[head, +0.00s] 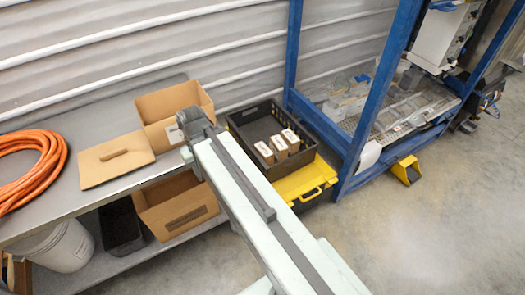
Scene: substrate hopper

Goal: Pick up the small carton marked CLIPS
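Three small cartons stand side by side in a black crate: a left one (264,152), a middle one (279,147) and a right one (291,140). They are brown with pale tops and small reddish marks. The print is too small to read, so I cannot tell which is marked CLIPS. The black crate (240,118) is right of my arm's far end. My gripper (190,133) is at that dark end, in front of an open cardboard box and left of the crate, apart from the cartons. Its fingers are not clearly visible.
An open cardboard box (172,101), a flat cardboard piece (115,160) and an orange hose (30,170) lie on the grey bench. Below are another box (180,212), a black bin (121,228) and a white bucket (60,248). A yellow case (305,183) and blue frame (375,95) stand right.

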